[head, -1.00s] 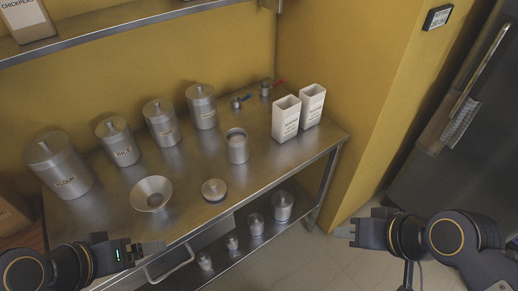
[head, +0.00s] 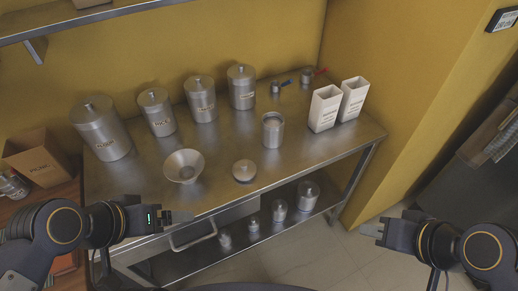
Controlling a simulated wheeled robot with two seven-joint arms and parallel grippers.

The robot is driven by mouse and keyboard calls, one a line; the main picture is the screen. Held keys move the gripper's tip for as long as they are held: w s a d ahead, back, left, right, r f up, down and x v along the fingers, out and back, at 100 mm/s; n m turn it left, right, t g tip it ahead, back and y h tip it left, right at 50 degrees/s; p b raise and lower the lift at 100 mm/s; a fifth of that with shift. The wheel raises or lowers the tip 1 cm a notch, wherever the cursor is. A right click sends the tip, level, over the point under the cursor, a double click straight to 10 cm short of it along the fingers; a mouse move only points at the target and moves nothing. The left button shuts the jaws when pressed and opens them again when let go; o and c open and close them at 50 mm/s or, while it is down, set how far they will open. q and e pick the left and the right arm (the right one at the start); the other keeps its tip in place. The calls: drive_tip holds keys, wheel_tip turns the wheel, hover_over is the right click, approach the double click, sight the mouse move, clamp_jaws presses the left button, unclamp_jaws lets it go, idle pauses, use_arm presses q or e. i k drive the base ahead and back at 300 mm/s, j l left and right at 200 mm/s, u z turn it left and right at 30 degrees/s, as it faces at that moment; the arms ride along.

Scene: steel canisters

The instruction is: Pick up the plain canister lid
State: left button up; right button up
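The plain lid (head: 244,171) is a round steel disc with a knob, lying on the steel table near its front edge. An open plain canister (head: 272,130) without a lid stands behind it to the right. My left gripper (head: 180,216) is in front of the table's front edge, left of the lid and apart from it; its finger gap is not clear. My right gripper (head: 371,230) is out to the right over the floor, well away from the lid, with fingers apart and nothing between them.
A steel funnel (head: 184,166) stands left of the lid. Labelled canisters (head: 202,100) line the back. Two white containers (head: 324,108) stand at the right end. The tabletop around the lid is clear.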

sight(244, 170)
drive_tip(key=u, duration=0.4)
drive_tip(key=i+l+u, duration=0.1)
drive_tip(key=u, duration=0.3)
drive_tip(key=l+u, duration=0.15)
drive_tip(key=u, duration=0.25)
drive_tip(key=l+u, duration=0.15)
drive_tip(key=u, duration=0.25)
drive_tip(key=l, duration=0.55)
drive_tip(key=i+l, duration=0.1)
drive_tip(key=l, duration=0.45)
